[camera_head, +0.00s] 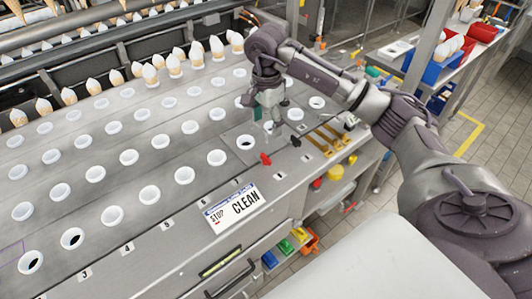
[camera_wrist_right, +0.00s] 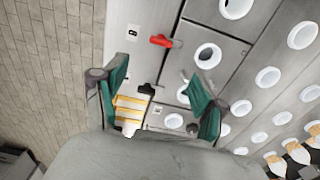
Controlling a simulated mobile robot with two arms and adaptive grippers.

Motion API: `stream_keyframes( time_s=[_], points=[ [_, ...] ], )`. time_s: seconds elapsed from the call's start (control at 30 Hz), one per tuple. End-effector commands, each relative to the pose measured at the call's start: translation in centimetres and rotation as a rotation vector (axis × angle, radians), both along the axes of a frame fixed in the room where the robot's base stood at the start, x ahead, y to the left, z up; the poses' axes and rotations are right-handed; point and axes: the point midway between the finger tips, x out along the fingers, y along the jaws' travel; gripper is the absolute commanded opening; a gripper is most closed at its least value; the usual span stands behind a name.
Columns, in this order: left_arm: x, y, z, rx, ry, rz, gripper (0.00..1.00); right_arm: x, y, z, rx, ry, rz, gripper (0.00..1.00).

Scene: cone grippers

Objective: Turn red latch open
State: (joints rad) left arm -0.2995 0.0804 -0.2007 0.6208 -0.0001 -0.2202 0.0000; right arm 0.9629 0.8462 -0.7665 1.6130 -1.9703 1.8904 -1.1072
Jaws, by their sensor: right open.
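The small red latch (camera_head: 265,159) sits on the grey machine top, beside a square plate with a white-rimmed hole. In the right wrist view the red latch (camera_wrist_right: 161,41) lies beyond the fingertips. My right gripper (camera_head: 268,114) is over the machine top, behind and above the red latch, and apart from it. Its green fingers (camera_wrist_right: 157,80) are spread with nothing between them. A black latch (camera_head: 295,141) lies to the right of the red one; it also shows between the fingers in the wrist view (camera_wrist_right: 146,89). My left gripper is not in view.
Rows of white-rimmed holes (camera_head: 129,157) cover the top, with cones (camera_head: 150,74) at the back. Yellow bars (camera_head: 325,139) lie right of the black latch. A STOP/CLEAN sign (camera_head: 234,206) is at the front edge. Coloured bins (camera_head: 300,235) sit below.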

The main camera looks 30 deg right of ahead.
Motion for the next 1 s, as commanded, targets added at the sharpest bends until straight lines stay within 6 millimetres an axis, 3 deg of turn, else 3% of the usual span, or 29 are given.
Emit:
stream_keyframes(
  time_s=[0.53, 0.73, 1.0],
  points=[
    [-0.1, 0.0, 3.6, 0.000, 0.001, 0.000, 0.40, -0.1, 0.3, -10.5, 0.008, 0.004, 0.001, 0.71],
    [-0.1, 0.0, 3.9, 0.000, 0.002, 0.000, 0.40, -0.1, 0.2, -12.2, 0.008, 0.000, 0.001, 0.71],
    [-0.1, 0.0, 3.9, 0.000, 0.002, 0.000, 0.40, -0.1, 0.2, -12.5, 0.007, 0.000, 0.002, 0.71]
  ],
)
